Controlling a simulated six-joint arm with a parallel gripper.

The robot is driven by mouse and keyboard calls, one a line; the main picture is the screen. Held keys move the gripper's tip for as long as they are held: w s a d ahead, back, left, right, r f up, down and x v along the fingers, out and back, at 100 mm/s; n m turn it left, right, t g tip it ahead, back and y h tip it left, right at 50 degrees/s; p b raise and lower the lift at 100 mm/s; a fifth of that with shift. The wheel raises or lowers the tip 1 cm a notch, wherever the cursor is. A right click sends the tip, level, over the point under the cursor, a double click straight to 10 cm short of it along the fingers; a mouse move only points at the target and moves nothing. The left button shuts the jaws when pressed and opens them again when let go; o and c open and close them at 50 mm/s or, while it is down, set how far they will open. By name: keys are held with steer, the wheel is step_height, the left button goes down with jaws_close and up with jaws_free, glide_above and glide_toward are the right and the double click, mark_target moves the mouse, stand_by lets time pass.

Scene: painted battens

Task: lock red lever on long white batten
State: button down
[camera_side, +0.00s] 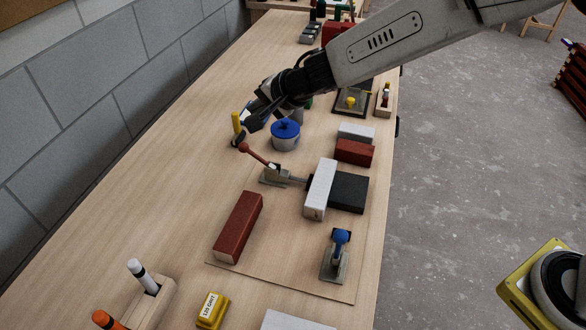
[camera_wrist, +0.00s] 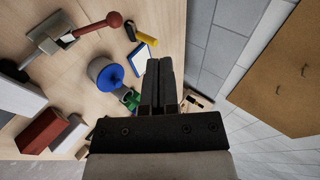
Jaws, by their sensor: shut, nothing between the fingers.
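The red lever (camera_side: 258,156) belongs to a metal toggle clamp (camera_side: 281,176) in the middle of the bench. Its handle slants up to the left, ending in a round knob. The clamp's arm points right toward the long white batten (camera_side: 319,188), which lies beside a black block (camera_side: 349,192). I cannot tell whether the clamp tip touches the batten. My gripper (camera_side: 247,120) is shut and empty, above and behind the lever knob, apart from it. In the wrist view the shut fingers (camera_wrist: 165,80) point up the picture, with the red lever (camera_wrist: 100,26) at upper left.
A blue-lidded pot (camera_side: 286,136) stands close to my gripper, with a yellow-handled tool (camera_side: 236,124) just left. A second clamp with a blue knob (camera_side: 340,240), a long red batten (camera_side: 238,227) and a short red batten (camera_side: 354,151) lie around. The wall (camera_side: 95,90) borders the bench's left.

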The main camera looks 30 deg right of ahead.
steer(key=shift+s+d+r, duration=0.1)
steer(key=shift+s+r, duration=0.2)
steer(key=shift+r, duration=0.3)
steer(key=shift+d, duration=0.1)
steer(key=s+d+f+n+g+h, duration=0.15)
steer(key=s+d, duration=0.25)
steer(key=d, duration=0.5)
steer(key=s+d+f+n+h, duration=0.2)
steer(key=s+d+n+h, duration=0.15)
steer(key=d, duration=0.45)
steer(key=s+d+f+n+g, duration=0.2)
steer(key=s+d, duration=0.2)
steer(key=s, duration=0.5)
steer(key=s+d+f+n+g, duration=0.2)
steer(key=s+d+n, duration=0.1)
steer(key=s, duration=0.6)
steer(key=shift+s+d+f+g, duration=0.2)
steer(key=shift+d+g, duration=0.15)
steer(key=shift+d, duration=0.55)
